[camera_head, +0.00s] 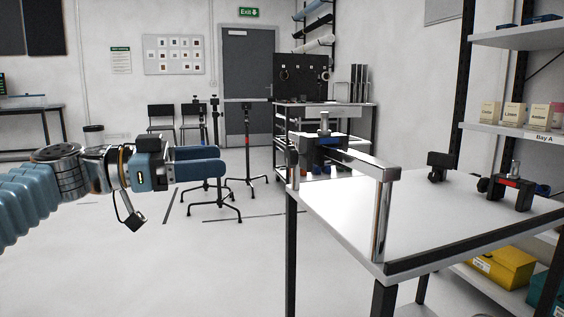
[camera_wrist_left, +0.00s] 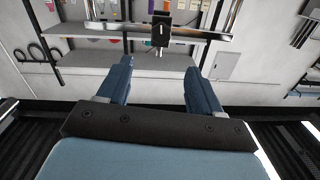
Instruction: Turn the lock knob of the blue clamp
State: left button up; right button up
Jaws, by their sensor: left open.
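The blue clamp (camera_head: 331,141) sits at the far left of the white table in the head view. It has a dark body with blue parts and a bright metal post on top. My left gripper (camera_head: 221,163) is in the air left of the table, clearly apart from the clamp. In the left wrist view its two blue fingers (camera_wrist_left: 156,68) are spread, with nothing between them. My right gripper is not in view.
A chrome bar on a post (camera_head: 380,220) stands along the table (camera_head: 335,208). A black block (camera_head: 437,166) and a red-marked dark clamp (camera_head: 510,193) are at the right. The wrist view shows a bar with a black piece (camera_wrist_left: 161,29). Stands (camera_head: 247,150) are behind my gripper.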

aim_at(287, 156)
pick_arm(q)
jog(key=p+x, duration=0.3)
jog(key=x, duration=0.8)
jog(key=shift+w+d, duration=0.2)
jog(key=shift+d, duration=0.15)
jog(key=shift+w+d+f, duration=0.1)
jog(key=shift+w+d, duration=0.1)
jog(key=shift+d, duration=0.35)
jog(key=c, duration=1.1)
jog(key=shift+o, duration=0.2)
